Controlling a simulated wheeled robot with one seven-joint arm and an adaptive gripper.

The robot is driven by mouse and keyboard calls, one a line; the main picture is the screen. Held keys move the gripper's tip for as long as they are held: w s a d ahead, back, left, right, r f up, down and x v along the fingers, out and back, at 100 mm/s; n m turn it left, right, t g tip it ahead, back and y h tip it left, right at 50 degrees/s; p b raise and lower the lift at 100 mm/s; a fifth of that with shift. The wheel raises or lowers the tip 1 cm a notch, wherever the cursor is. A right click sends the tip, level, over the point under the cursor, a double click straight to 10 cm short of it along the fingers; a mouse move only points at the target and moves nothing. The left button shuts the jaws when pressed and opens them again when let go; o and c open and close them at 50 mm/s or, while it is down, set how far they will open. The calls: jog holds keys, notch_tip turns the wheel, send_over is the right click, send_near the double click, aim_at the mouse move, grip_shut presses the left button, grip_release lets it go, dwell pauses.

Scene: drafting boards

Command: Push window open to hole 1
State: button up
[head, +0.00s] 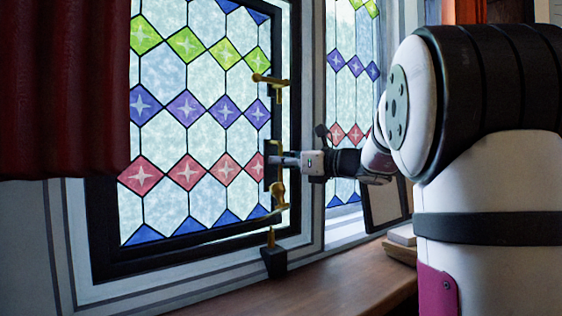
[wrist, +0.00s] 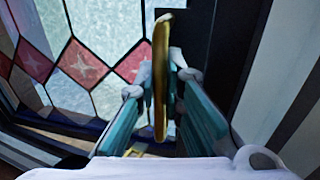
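The window (head: 190,110) is a dark-framed casement with leaded glass and coloured diamonds. In the head view my gripper (head: 281,160) is at the right side of its frame, above a curved brass handle (head: 278,192). In the wrist view a tall brass piece (wrist: 160,75) stands between the two fingers of my gripper (wrist: 162,68). The fingertips look very close to it on both sides; I cannot tell whether they press on it. Below the window, a brass pin on a dark block (head: 273,258) stands at the sill. I cannot make out any numbered holes.
A brass latch (head: 268,80) sticks out higher on the frame. A dark red curtain (head: 62,90) hangs at the left. The wooden surface (head: 320,285) below is mostly bare, with a pale stacked block (head: 402,240) and a framed panel (head: 384,204) at right.

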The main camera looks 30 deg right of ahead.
jog(key=o, duration=0.4)
